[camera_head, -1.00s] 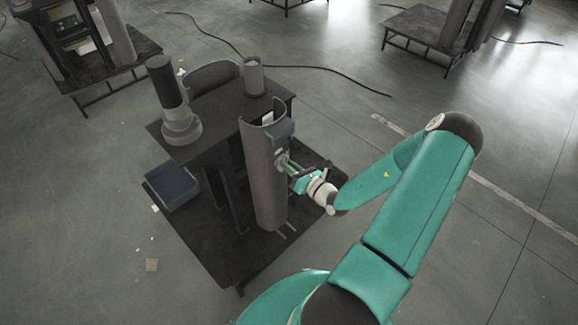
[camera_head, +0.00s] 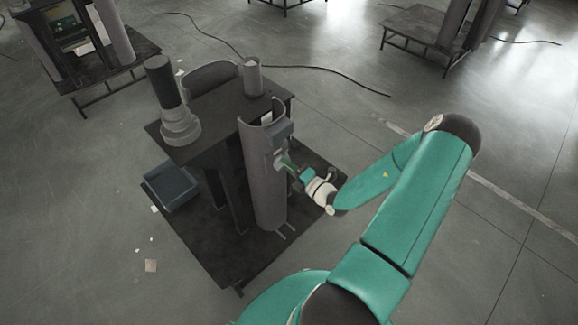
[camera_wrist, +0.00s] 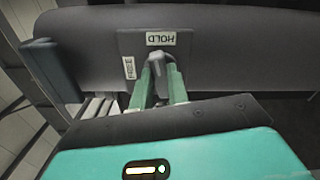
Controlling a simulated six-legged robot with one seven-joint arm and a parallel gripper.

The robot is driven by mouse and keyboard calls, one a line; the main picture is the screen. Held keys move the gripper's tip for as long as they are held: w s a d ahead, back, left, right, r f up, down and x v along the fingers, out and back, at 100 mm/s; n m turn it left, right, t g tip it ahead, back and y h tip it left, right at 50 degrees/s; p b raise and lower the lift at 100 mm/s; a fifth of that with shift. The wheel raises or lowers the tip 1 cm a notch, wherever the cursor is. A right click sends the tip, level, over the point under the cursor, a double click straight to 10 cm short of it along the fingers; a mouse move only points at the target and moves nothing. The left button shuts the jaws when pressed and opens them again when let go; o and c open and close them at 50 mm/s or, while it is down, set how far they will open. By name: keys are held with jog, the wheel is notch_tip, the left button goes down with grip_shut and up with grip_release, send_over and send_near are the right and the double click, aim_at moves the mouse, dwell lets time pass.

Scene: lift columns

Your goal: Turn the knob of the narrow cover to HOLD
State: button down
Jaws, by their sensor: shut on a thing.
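The narrow cover (camera_head: 262,185) is a tall, curved dark grey shell standing upright at the front of the stand. In the wrist view its grey plate (camera_wrist: 186,66) carries a HOLD label (camera_wrist: 161,38), upside down in the picture, and a second label (camera_wrist: 129,68) on the left that is too small to read surely. The small grey knob (camera_wrist: 158,60) sits below the HOLD label. My gripper (camera_wrist: 163,82) has its two green fingers shut on the knob, one on each side. It also shows against the cover in the head view (camera_head: 285,162). The fingers partly hide the knob.
A dark block (camera_wrist: 50,70) juts out left of the plate. The stand's table (camera_head: 215,135) bears a dark cylinder on a grey base (camera_head: 180,125) and a small cup (camera_head: 253,76). A blue-grey bin (camera_head: 171,186) is at the left. Floor at the right is open.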

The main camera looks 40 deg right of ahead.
jog(key=shift+m, duration=1.2)
jog(key=c, duration=1.4)
grip_release()
jog(key=shift+o, duration=0.2)
jog(key=shift+s, duration=0.1)
jog(key=s+d, duration=0.2)
jog(key=s, duration=1.1)
jog(key=shift+s, duration=0.25)
